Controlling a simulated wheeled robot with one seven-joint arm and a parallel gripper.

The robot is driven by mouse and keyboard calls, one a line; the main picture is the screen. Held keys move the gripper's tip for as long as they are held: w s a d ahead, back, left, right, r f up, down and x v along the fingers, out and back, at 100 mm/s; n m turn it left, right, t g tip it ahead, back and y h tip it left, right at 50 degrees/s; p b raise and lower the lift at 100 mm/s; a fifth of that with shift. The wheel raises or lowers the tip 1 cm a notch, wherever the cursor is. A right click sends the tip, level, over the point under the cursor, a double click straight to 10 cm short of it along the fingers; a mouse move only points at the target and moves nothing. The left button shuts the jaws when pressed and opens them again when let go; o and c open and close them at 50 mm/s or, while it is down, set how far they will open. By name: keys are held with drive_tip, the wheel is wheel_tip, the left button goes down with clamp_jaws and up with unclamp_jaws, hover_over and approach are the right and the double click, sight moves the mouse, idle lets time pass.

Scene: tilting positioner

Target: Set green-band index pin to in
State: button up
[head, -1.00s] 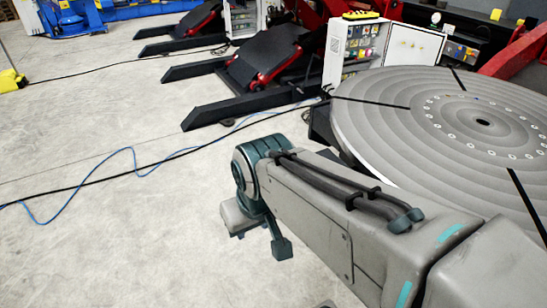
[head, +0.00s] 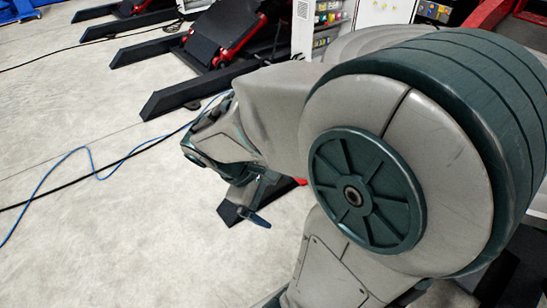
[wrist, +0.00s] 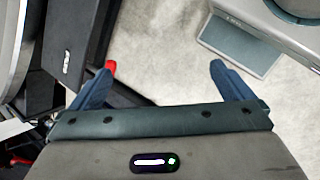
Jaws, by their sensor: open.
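My gripper (wrist: 162,80) is open, with its two blue fingers apart and bare floor showing between them. In the head view my gripper (head: 257,217) is partly seen low beyond my large arm joint, over a black foot of the positioner. I cannot make out a green-banded index pin in either view. A small red part (wrist: 111,67) shows beside the tip of the left finger in the wrist view; I cannot tell what it belongs to or whether it touches. The positioner's grey round table (head: 375,38) is mostly hidden behind my arm.
A black box-shaped part (wrist: 72,42) of the positioner stands left of the fingers in the wrist view. A white control cabinet (head: 322,25) stands behind. Black ramp-like frames (head: 190,85) lie at the back.

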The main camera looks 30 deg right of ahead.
drive_tip(key=w+d+f+n+t+h+b, duration=0.2)
drive_tip(key=w+d+f+n+h+b, duration=0.1)
drive_tip(key=w+f+n+h+b, duration=0.4)
drive_tip(key=w+d+f+n+t+h+b, duration=0.1)
drive_tip(key=w+d+f+n+h+b, duration=0.2)
drive_tip(key=w+f+n+h+b, duration=0.45)
drive_tip(key=d, duration=0.4)
drive_tip(key=d+m+y, duration=0.1)
drive_tip(key=d, duration=0.3)
drive_tip(key=d+f+y, duration=0.1)
drive_tip(key=d, duration=0.4)
drive_tip(key=shift+s+m+y+b, duration=0.25)
drive_tip(key=shift+s+b, duration=0.1)
drive_tip(key=shift+b, duration=0.05)
